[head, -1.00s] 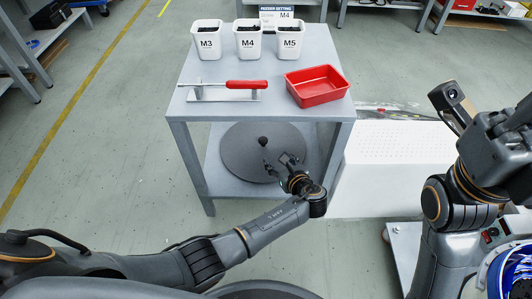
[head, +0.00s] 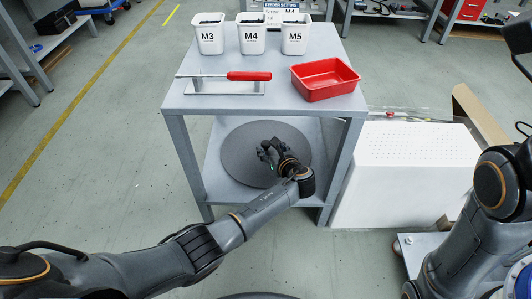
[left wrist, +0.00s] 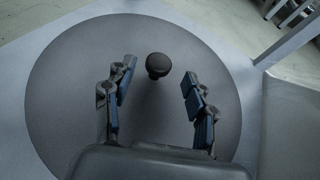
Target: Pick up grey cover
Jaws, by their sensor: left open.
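The grey cover (head: 240,153) is a round dark grey disc lying on the lower shelf of the table. Its black knob (left wrist: 158,65) stands up near its middle in the left wrist view. My left gripper (head: 268,150) is over the cover in the head view and hides the knob there. In the left wrist view my left gripper (left wrist: 155,83) is open, its two fingers on either side of the knob and apart from it. My right gripper is not in view; only part of the right arm shows at the right edge.
The grey table (head: 215,105) carries white bins M3 (head: 209,38), M4 (head: 251,38) and M5 (head: 295,38), a red-handled screwdriver (head: 248,76) on a stand and an empty red tray (head: 325,80). Table legs flank the shelf. A white perforated box (head: 415,165) stands right of the table.

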